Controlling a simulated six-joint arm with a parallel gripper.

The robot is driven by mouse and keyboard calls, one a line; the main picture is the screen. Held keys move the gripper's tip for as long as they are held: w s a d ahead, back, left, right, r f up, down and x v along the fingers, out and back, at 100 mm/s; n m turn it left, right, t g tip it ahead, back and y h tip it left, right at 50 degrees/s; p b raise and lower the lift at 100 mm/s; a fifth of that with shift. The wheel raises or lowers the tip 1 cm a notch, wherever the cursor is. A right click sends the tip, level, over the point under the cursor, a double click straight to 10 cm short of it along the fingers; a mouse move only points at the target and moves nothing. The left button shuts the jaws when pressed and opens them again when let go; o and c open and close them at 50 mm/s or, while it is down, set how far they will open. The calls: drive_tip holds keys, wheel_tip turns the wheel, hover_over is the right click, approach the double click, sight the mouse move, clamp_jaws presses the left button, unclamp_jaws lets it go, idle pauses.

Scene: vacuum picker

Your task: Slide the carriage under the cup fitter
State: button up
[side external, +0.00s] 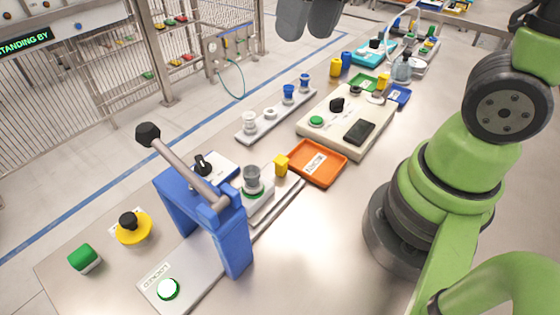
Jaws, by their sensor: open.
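The cup fitter is a blue press frame (236,245) with a grey lever (185,170) ending in a black knob, raised up and left. The carriage (262,207) is a pale block on a rail, just beyond the blue frame on its far right side. It carries a grey fitting (252,180) standing upright, with a green ring at its foot. The carriage looks outside the frame, not under it. My gripper (309,28) shows as two dark grey fingers cut off by the top edge. It is open, apart from the carriage, with nothing visible in it.
A yellow block (281,166) and an orange tray (317,163) lie near the rail's far end. A cream control box (350,125) and a strip of cups (275,113) stand beyond. A yellow-based black knob (133,228) and a green block (85,258) sit left.

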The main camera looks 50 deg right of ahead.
drive_tip(key=w+f+n+g, duration=0.1)
drive_tip(key=w+f+g, duration=0.35)
drive_tip(key=f, duration=0.25)
drive_tip(key=n+g+h, duration=0.1)
drive_tip(key=g+h, duration=0.1)
drive_tip(key=g, duration=0.1)
approach(280, 162)
drive_tip(key=shift+t, duration=0.35)
drive_tip(key=x, duration=1)
drive_tip(key=shift+s+d, duration=0.15)
drive_tip(key=shift+s, duration=0.15)
clamp_jaws()
